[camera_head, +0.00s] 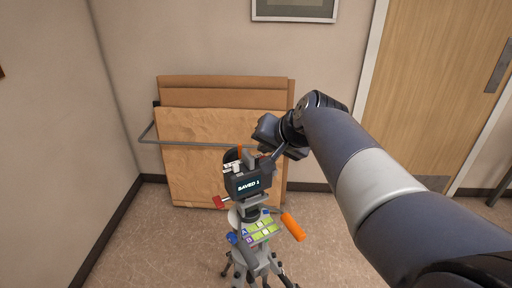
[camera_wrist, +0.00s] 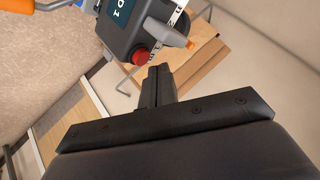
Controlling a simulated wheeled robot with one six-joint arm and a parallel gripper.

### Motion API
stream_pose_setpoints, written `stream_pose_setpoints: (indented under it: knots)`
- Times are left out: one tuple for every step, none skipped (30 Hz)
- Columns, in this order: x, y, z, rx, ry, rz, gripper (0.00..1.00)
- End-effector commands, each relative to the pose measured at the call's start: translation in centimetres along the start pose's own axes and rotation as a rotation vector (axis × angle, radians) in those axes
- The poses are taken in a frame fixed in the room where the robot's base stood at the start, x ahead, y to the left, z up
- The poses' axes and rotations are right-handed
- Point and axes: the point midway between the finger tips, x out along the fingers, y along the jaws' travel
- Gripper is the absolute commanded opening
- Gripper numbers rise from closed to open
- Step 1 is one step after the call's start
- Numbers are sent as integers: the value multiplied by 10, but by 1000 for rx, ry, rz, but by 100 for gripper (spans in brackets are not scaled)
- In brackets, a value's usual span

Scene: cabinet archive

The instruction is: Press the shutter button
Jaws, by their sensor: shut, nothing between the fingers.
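A dark camera (camera_head: 248,183) stands on a tripod, its small screen reading "SAVED 1". In the wrist view the camera body (camera_wrist: 122,28) is at the top, with part of the screen text showing. A red round button (camera_wrist: 140,56) sits on its near corner, beside a grey lever with an orange tip. My gripper (camera_wrist: 158,72) is shut and empty, its fingertips just right of and below the red button. I cannot tell whether they touch it. In the head view my gripper (camera_head: 267,152) is at the camera's upper right; the red button cannot be made out there.
The tripod (camera_head: 258,264) carries a green labelled panel (camera_head: 262,231) and an orange handle (camera_head: 292,227). Brown boards (camera_head: 185,160) in a grey rail frame lean against the wall behind. A wooden door (camera_head: 430,70) is at the right. Carpet is free at the left.

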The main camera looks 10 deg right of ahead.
Motion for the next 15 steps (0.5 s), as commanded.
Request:
stream_pose_setpoints:
  knots:
    - [0,0,0,0,0,0,0]
    - [0,0,0,0,0,0,0]
    - [0,0,0,0,0,0,0]
    - [0,0,0,0,1,0,0]
    - [0,0,0,0,1,0,0]
    - [0,0,0,0,1,0,0]
    - [0,0,0,0,1,0,0]
    - [-1,0,0,0,1,0,0]
    - [-2,-1,-1,0,1,-1,0]
    - [-3,-2,-2,0,1,-1,0]
    - [-4,-3,-3,0,1,-1,0]
    - [-7,-5,-5,0,2,-1,0]
    - [-9,-6,-7,0,2,-1,0]
    - [-11,-8,-8,0,2,-1,0]
    - [-14,-10,-10,0,2,-1,0]
